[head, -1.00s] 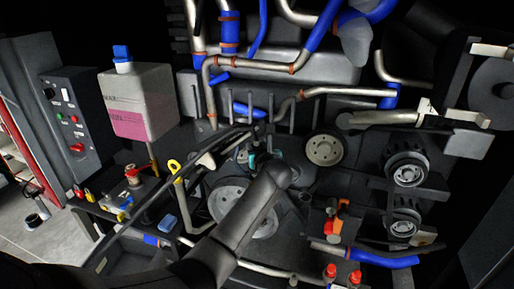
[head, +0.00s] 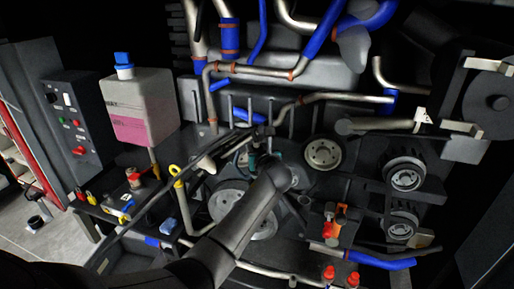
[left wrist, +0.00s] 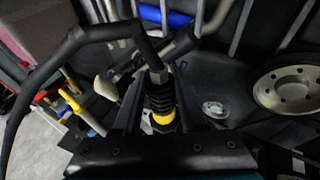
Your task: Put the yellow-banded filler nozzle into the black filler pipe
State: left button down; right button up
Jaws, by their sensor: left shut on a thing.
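The yellow-banded nozzle (left wrist: 162,119) is in the left wrist view, with a black ribbed body above its yellow band. My left gripper (left wrist: 160,128) is shut on it. A black hose (left wrist: 90,33) runs from the nozzle's upper end and loops to the left. In the head view my left gripper (head: 256,155) is over the middle of the engine bay, partly hidden by my arm. The nozzle is too hidden there to make out. I cannot tell the black filler pipe apart from the other dark parts. My right gripper is not in view.
A pink and white tank (head: 140,108) with a blue cap stands at left, beside a switch panel (head: 70,117). Pulleys (head: 323,153), silver pipes (head: 345,98) and blue hoses (head: 385,260) crowd the bay. A pale rounded object (left wrist: 106,86) is left of the nozzle.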

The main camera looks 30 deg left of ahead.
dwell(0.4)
pick_arm(q)
jog(key=shift+f, duration=0.4)
jog(key=shift+f, duration=0.1)
jog(key=shift+f, duration=0.6)
dwell(0.5)
jog(key=shift+f+b, duration=0.4)
jog(key=shift+f, duration=0.25)
jog(key=shift+f, duration=0.75)
